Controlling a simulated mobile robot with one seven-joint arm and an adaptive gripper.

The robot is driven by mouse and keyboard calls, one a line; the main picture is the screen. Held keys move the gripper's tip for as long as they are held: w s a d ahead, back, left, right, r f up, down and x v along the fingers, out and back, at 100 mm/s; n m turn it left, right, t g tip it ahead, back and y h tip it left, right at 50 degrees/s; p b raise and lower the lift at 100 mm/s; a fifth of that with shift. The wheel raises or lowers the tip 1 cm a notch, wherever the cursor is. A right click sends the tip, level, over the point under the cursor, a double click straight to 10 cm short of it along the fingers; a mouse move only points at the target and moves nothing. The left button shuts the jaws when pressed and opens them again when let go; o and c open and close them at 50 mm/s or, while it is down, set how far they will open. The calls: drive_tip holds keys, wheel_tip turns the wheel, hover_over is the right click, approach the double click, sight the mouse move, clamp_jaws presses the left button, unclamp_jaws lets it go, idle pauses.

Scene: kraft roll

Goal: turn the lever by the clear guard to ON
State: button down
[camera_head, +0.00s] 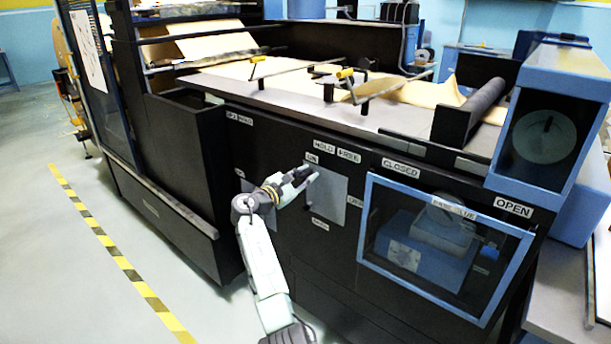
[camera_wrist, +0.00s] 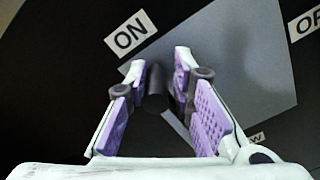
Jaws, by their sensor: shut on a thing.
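My gripper (camera_head: 303,176) is at the grey plate (camera_head: 328,196) on the black machine front, left of the blue-framed clear guard (camera_head: 443,290). In the wrist view, my gripper (camera_wrist: 163,80) has its purple-padded fingers on either side of a dark lever (camera_wrist: 154,84), shut on it. The lever's end is just below the ON label (camera_wrist: 130,32), near the edge of the grey plate (camera_wrist: 245,60). A second label, starting with O (camera_wrist: 305,25), is cut off at the right. In the head view my gripper largely hides the lever.
The guard has a CLOSED label (camera_head: 402,169) above it and an OPEN label (camera_head: 513,207) at its upper right. HOLD and FREE labels (camera_head: 337,150) sit above the plate. The floor (camera_head: 100,215) at left is clear.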

drive_tip(key=shift+w+a, duration=0.1)
drive_tip(key=shift+a, duration=0.4)
drive_tip(key=c, duration=1.8)
unclamp_jaws()
drive_tip(key=shift+f, duration=0.15)
drive_tip(key=shift+o, duration=1.3)
drive_tip(key=shift+w+a+f, duration=0.1)
drive_tip(key=shift+w+f, duration=0.05)
drive_tip(key=v, duration=1.1)
drive_tip(key=shift+s, duration=0.5)
